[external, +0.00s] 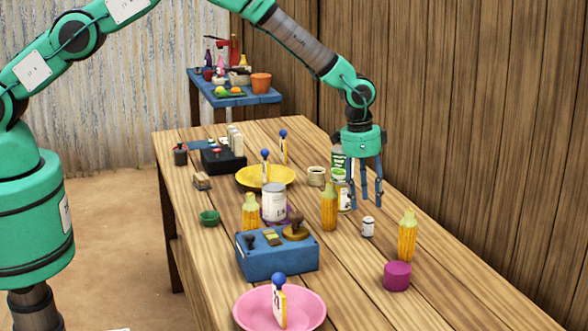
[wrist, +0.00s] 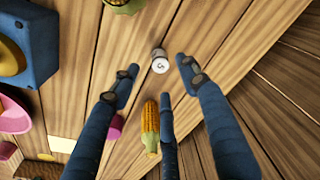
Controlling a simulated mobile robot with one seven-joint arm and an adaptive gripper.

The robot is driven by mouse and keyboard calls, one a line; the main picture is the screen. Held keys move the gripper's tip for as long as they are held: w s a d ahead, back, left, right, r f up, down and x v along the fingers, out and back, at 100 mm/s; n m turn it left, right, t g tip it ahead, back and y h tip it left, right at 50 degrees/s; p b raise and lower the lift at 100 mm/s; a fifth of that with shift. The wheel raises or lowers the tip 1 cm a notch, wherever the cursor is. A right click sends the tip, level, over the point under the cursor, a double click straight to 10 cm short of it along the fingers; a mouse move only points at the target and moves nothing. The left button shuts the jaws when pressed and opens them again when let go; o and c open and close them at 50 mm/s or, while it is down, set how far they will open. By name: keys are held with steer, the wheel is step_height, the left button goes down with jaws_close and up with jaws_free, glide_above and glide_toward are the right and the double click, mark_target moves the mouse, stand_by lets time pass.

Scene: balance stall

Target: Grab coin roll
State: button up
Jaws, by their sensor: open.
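The coin roll appears to be the small silver-white cylinder (external: 368,227) standing upright on the table, right of centre. It also shows in the wrist view (wrist: 160,61), a pale round top with a dark mark, near the fingertips. My gripper (external: 362,200) points down above the table, just behind and left of the small cylinder in the external view. In the wrist view its blue fingers (wrist: 155,85) are spread apart and empty, with the cylinder apart from them, between and just beyond the two upper tips.
A corn cob (external: 407,236) and a magenta cylinder (external: 397,276) stand right of the small cylinder. Another cob (external: 329,206) stands to its left. A blue balance box (external: 277,262), a large can (external: 274,203), a pink plate (external: 252,312) and a yellow plate (external: 246,178) occupy the table. The right edge is clear.

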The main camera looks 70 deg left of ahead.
mark_target(368, 219)
steer(key=shift+w+f, duration=0.2)
steer(key=shift+f, duration=1.4)
steer(key=shift+w+d+f, duration=0.15)
steer(key=shift+w+f, duration=0.05)
steer(key=shift+f, duration=1.1)
steer(key=shift+w+d+f, duration=0.15)
steer(key=shift+f, duration=1.1)
steer(key=shift+c, duration=0.6)
jaws_close()
